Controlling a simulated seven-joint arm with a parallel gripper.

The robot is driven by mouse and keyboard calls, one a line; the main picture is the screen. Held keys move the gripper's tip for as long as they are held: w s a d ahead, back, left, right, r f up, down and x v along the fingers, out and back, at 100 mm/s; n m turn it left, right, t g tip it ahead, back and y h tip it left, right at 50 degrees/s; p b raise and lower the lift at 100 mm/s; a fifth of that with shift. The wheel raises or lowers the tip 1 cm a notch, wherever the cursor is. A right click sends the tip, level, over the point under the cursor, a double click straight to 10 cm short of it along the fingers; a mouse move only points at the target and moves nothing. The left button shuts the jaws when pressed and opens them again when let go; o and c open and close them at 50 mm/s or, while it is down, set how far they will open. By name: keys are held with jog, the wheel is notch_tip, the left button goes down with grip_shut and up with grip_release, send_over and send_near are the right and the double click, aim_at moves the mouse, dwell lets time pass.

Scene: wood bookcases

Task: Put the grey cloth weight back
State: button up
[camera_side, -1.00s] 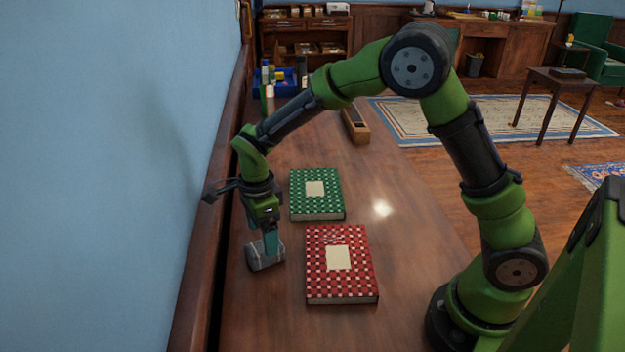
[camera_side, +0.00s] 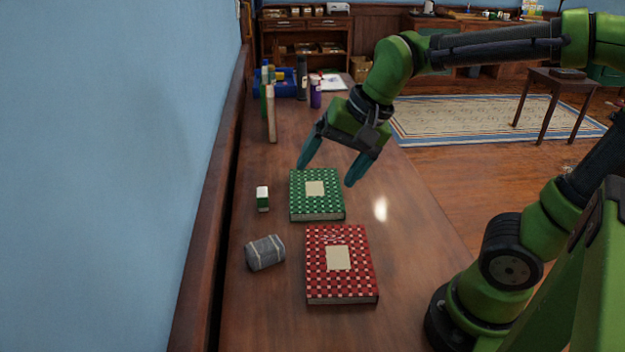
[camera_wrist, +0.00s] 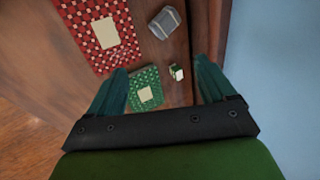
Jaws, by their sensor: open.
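The grey cloth weight (camera_side: 265,252) lies on the wooden surface near the wall side, left of the red patterned book (camera_side: 341,285). In the wrist view the weight (camera_wrist: 167,22) shows at the top, grey with pale bands. My gripper (camera_side: 333,172) is open and empty above the green patterned book (camera_side: 316,209), its fingers spread wide. In the wrist view my gripper's fingers (camera_wrist: 160,85) frame the green book (camera_wrist: 146,96) and a small green-and-white block (camera_wrist: 176,72). The weight is beyond them, not touched.
The small green-and-white block (camera_side: 263,199) stands left of the green book. Upright books (camera_side: 271,115), a blue bin (camera_side: 288,84), a dark bottle (camera_side: 302,76) and a purple bottle (camera_side: 316,93) stand farther back. The wall is close on the left.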

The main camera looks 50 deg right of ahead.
jog(key=s+d+n+t, duration=0.1)
jog(key=s+n+t, duration=0.1)
jog(key=s+n, duration=0.4)
jog(key=shift+d, duration=0.15)
jog(key=shift+r, duration=0.1)
dwell(1.0)
